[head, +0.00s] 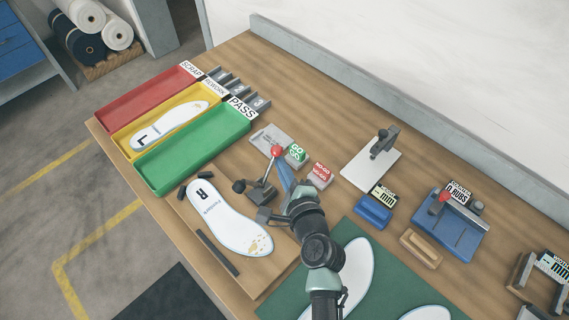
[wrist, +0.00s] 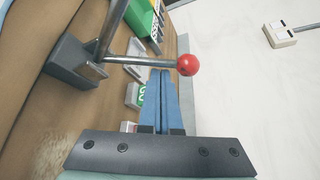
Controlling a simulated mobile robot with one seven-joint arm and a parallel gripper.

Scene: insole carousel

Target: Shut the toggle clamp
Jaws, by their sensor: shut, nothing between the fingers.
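The toggle clamp (head: 264,193) stands at the right edge of a wooden board, beside a white insole marked R (head: 222,217). Its lever rises to a red ball knob (head: 277,151). In the wrist view the clamp's dark base (wrist: 73,62) is at upper left, and its metal lever runs right to the red knob (wrist: 187,65). My gripper (head: 280,166) is shut and empty, its blue fingers together. In the wrist view the fingertips (wrist: 161,72) are close to the lever, just left of the knob; I cannot tell if they touch. My arm hides part of the board.
Red, yellow and green trays (head: 192,151) stand at left; the yellow one holds an insole marked L. GO and NO-GO blocks (head: 319,176) sit just right of my gripper. A white plate with a dark stand (head: 371,164) and a blue fixture (head: 449,226) are further right.

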